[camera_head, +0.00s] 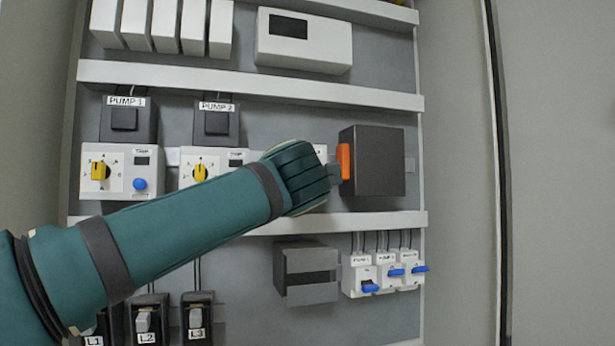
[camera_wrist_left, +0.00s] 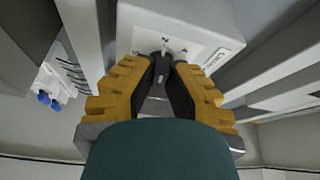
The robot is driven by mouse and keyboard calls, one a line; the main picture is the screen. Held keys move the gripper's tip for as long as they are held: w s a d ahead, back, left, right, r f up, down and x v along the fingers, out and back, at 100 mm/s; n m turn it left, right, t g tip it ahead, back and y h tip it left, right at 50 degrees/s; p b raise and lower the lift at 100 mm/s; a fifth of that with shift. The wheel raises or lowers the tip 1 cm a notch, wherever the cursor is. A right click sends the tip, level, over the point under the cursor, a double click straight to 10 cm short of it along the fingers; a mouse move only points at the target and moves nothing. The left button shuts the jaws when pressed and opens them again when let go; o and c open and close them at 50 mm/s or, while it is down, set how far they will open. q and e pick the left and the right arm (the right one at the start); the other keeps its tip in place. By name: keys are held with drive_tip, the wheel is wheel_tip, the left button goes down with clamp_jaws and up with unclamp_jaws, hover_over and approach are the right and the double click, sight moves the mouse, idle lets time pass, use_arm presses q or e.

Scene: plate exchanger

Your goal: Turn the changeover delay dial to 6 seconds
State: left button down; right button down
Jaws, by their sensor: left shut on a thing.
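The changeover delay dial is a dark knob (camera_wrist_left: 161,66) on the face of a white module (camera_wrist_left: 195,42) in the left wrist view. A numeral 2 shows beside the knob; a label starting with "Chang" sits at the face's right edge. My left gripper (camera_wrist_left: 163,82) is shut on the knob, with a finger on each side. The pointer's setting cannot be read. In the head view my left wrist covers the dial and most of the module, leaving a white sliver (camera_head: 320,152).
A dark grey box (camera_head: 379,162) stands just right of my gripper. The PUMP 1 (camera_head: 122,171) and PUMP 2 (camera_head: 199,168) units with yellow knobs are to the left. Breakers with blue levers (camera_head: 384,271) are below right. White rails (camera_head: 250,80) cross the panel.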

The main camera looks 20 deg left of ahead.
use_arm(q)
drive_tip(key=shift+w+d+r+m+g+y+p, duration=0.1)
drive_tip(key=shift+m+g+y+p, duration=0.8)
drive_tip(key=shift+m, duration=1.6)
drive_tip(key=shift+r+m+g+y+p, duration=0.1)
drive_tip(key=shift+m+g+y+p, duration=0.2)
drive_tip(key=shift+m+g, duration=1.65)
drive_tip(key=shift+w+d+r+m+g+y+p, duration=0.1)
drive_tip(key=shift+m+g+y+p, duration=0.5)
drive_tip(key=shift+m, duration=2.45)
drive_tip(key=c, duration=1)
unclamp_jaws()
drive_tip(key=shift+a+f, duration=0.1)
drive_tip(key=shift+o, duration=0.2)
drive_tip(key=v, duration=1.2)
